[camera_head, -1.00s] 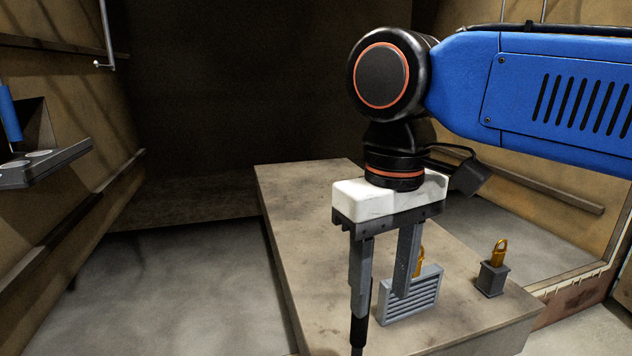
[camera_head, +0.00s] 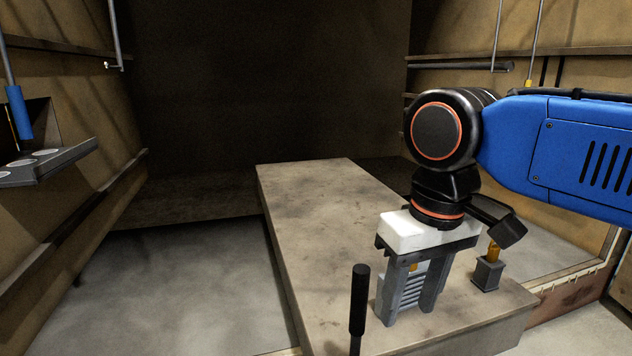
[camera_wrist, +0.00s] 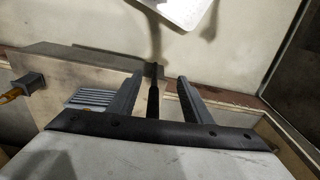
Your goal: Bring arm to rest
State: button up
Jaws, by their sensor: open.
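My gripper (camera_head: 410,308) is open, pointing down, its fingers apart with nothing held between them. It is in front of a grey finned block (camera_head: 413,287) in the head view, hiding part of it. In the wrist view my gripper (camera_wrist: 159,78) shows both fingers, and the finned block (camera_wrist: 90,97) lies to their left on the slab. A black-handled rod (camera_head: 359,300) stands upright left of my gripper in the head view. In the wrist view the rod (camera_wrist: 152,100) appears between the fingers; whether it is at their depth I cannot tell.
The stone slab (camera_head: 310,230) is bare across its middle and far part. A small dark block with a brass loop (camera_head: 487,273) stands right of my gripper. A grey shelf (camera_head: 48,165) juts from the left wall. Grey floor (camera_head: 180,280) is open left of the slab.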

jog(key=d+f+m+t, duration=0.3)
jog(key=d+f+m, duration=0.1)
jog(key=d+f, duration=1.1)
jog(key=shift+d+f+t+h, duration=0.3)
jog(key=shift+f+t, duration=0.1)
jog(key=shift+f, duration=0.1)
